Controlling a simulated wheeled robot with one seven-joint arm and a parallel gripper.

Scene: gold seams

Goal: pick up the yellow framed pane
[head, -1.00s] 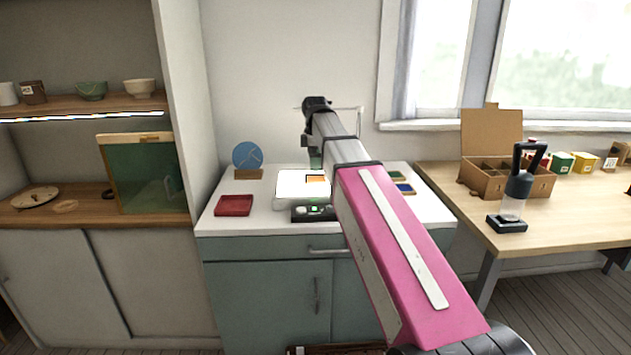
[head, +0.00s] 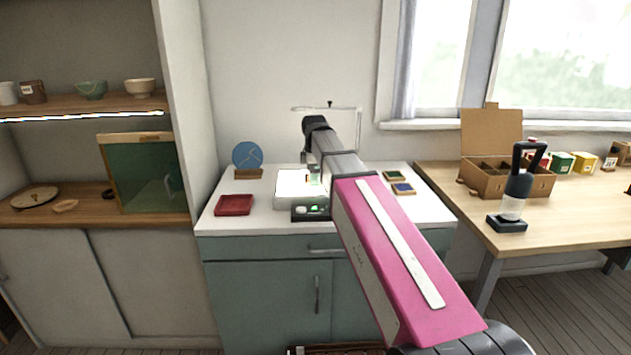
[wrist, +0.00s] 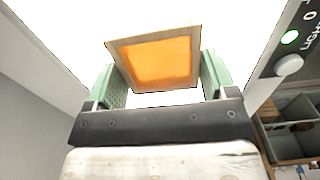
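The yellow framed pane, an orange-yellow square in a thin pale frame (wrist: 160,60), lies on the bright white light box (head: 292,187); in the head view only a sliver of it shows past my gripper. My gripper (wrist: 160,78) reaches down over the light box, with one green finger on each side of the pane. The fingers are open. The left finger is very close to the pane's left edge, and contact there is unclear. A narrow gap shows at the right finger. The pane is turned slightly relative to the fingers.
The light box's dark control panel (head: 310,210) faces front. A red tray (head: 234,205) and a blue disc on a stand (head: 247,157) are to the left. Green (head: 393,176) and blue (head: 404,188) framed panes lie to the right, beyond my arm.

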